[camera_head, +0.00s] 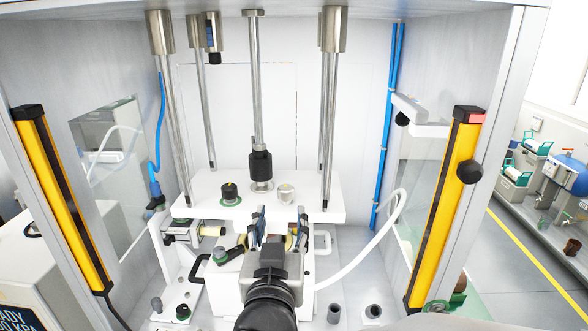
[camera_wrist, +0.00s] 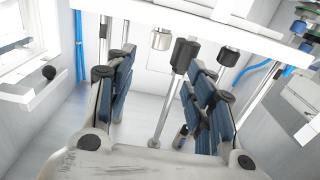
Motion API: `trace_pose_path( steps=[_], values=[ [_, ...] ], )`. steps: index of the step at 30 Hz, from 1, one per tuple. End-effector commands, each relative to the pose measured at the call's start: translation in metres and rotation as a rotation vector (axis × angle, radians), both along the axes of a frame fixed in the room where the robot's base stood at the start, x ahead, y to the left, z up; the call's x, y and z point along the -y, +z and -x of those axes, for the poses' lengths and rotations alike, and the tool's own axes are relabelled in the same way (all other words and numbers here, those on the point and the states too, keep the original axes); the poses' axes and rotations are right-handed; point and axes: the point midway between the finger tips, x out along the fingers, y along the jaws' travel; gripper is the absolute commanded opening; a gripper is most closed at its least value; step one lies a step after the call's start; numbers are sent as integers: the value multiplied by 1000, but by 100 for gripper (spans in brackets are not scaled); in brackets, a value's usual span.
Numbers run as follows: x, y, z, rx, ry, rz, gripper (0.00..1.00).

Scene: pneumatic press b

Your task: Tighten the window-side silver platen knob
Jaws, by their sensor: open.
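The silver knob (camera_head: 286,192) stands upright on the right part of the white platen (camera_head: 325,205). A black knob (camera_head: 229,192) stands on the platen's left part. My gripper (camera_head: 280,216) is open and empty, in front of the platen, with its blue-padded fingertips just below the silver knob in the head view. The wrist view appears upside down. There the silver knob (camera_wrist: 162,38) shows beyond and between the fingertips (camera_wrist: 160,75), apart from both. The black knob (camera_wrist: 228,57) is right of the right finger. The gripper hides part of the platen's front edge.
A central rod with a black coupling (camera_head: 260,163) meets the platen between the knobs. Steel columns (camera_head: 327,110) surround it. Yellow light-curtain bars (camera_head: 448,205) flank the opening. A white hose (camera_head: 375,245) curves at right. Fixture blocks and black handles (camera_head: 323,243) lie below.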

Motion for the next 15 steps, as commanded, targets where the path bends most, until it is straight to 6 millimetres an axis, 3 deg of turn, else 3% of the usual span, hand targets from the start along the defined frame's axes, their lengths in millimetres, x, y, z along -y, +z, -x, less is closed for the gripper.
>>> trace_pose_path(
  steps=[9,15],
  values=[
    [4,-6,-72,-4,-4,1,49],
    [4,-5,-105,-4,-2,1,49]
  ],
)
